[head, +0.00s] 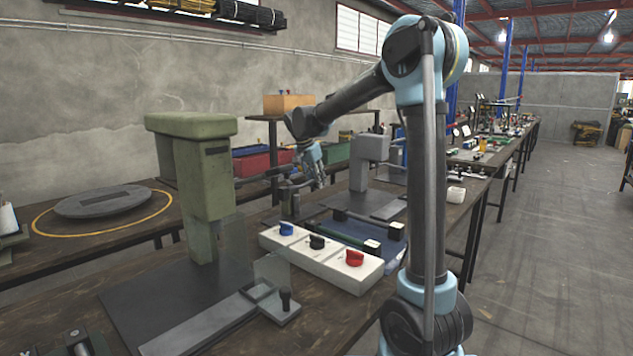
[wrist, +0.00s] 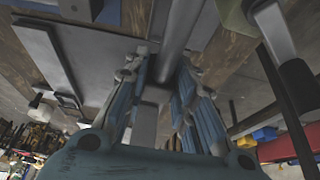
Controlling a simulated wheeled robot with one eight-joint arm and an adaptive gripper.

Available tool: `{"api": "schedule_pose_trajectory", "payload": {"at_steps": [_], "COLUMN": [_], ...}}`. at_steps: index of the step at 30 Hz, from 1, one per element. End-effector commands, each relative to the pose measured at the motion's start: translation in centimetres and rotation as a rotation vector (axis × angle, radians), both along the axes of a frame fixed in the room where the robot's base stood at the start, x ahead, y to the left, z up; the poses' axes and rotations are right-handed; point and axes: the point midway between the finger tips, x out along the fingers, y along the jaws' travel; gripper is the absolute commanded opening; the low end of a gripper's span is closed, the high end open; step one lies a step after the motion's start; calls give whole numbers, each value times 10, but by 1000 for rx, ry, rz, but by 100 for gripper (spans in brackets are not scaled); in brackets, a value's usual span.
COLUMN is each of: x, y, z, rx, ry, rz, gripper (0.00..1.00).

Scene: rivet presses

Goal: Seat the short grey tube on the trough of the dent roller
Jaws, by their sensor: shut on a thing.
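My gripper (head: 319,181) hangs over the workbench, fingers pointing down, behind the switch box in the head view. In the wrist view its fingers (wrist: 163,62) are closed on a smooth grey cylinder, which looks like the short grey tube (wrist: 182,35). The tube runs between the fingertips up to the top edge of the picture. In the head view I cannot make the tube out against the fingers. A dark low fixture (head: 290,205) stands just left of and below the gripper; it may be the dent roller. Its trough cannot be made out.
A white box with blue, black and red knobs (head: 322,258) lies in front of the gripper. A green press (head: 205,185) stands to the left, a grey press (head: 371,160) to the right. A blue mat (head: 350,232) lies behind the box. Red bins (head: 262,162) stand behind.

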Motion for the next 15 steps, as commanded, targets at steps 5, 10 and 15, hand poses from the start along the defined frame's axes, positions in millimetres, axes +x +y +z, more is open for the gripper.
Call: {"api": "schedule_pose_trajectory", "payload": {"at_steps": [5,10,15], "x": [0,0,0], "y": [0,1,1], "z": [0,-6,-19], "rx": [1,0,1], "ry": [1,1,0], "rz": [0,1,1], "gripper": [0,0,0]}}
